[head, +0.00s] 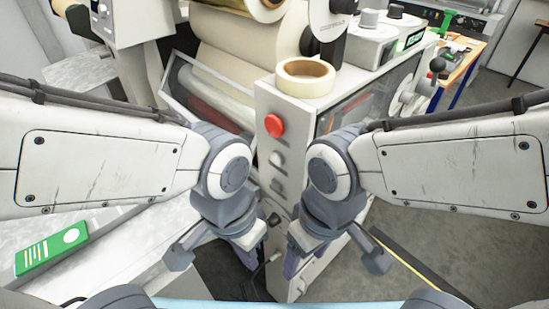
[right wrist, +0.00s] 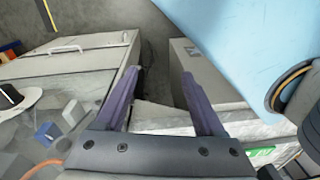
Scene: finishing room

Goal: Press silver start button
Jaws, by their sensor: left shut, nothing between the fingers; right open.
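The machine's narrow white front panel (head: 265,100) faces me in the middle of the head view. A red button (head: 274,125) is at its top. A silver round button (head: 277,158) is below the red one, and a darker control (head: 277,185) is lower still. My left gripper (head: 248,261) is shut and empty, low and left of the panel's lower part, apart from the silver button. My right gripper (head: 291,266) is low in front of the panel, below the buttons. It shows open and empty in the right wrist view (right wrist: 163,92), with its two purple fingers apart.
A tape roll (head: 305,78) lies on top of the machine, with large rolls (head: 240,50) behind. A green card-like item (head: 52,250) lies on the white surface at left. A wooden-edged table (head: 465,60) stands at back right. Grey floor is open at right.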

